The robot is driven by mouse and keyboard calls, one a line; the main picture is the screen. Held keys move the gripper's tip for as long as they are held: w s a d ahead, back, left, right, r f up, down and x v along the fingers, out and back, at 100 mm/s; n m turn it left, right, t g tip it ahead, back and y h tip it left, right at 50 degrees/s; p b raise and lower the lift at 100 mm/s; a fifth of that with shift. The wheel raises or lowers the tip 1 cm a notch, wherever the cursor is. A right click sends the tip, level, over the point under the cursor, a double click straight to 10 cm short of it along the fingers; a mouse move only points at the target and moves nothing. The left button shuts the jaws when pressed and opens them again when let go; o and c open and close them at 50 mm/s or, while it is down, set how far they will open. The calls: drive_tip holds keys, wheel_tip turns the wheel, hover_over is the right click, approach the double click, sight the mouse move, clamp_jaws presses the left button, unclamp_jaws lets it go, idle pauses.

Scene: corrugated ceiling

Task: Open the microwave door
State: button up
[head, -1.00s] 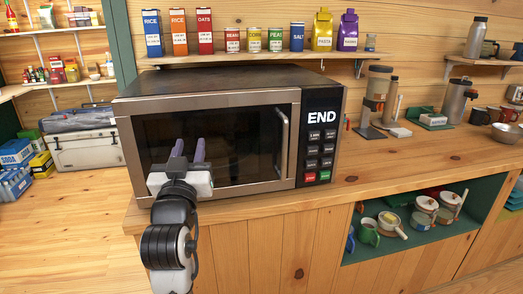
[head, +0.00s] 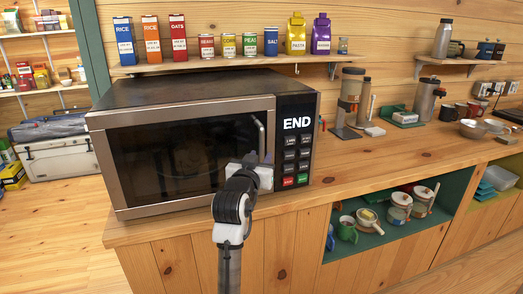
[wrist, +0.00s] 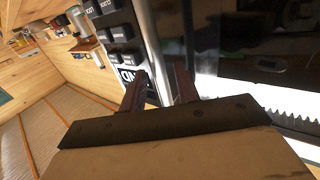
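The microwave (head: 180,90) stands on the wooden counter with its dark door (head: 170,155) shut. Its vertical silver handle (head: 261,135) is at the door's right edge; my gripper hides the lower part. My gripper (head: 258,163) is in front of the lower handle. In the wrist view, its two fingers (wrist: 158,78) are apart, with a silver upright strip (wrist: 150,40) showing between them. The keypad (wrist: 115,32) is left of the fingers there.
A shelf (head: 200,62) with boxes and cans hangs above the microwave. Flasks (head: 352,95) and a white box (head: 405,118) stand on the counter to the right. The counter (head: 365,165) between them and the microwave is clear. A white cooler (head: 60,155) is at left.

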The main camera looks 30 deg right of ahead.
drive_tip(key=shift+x, duration=1.25)
clamp_jaws()
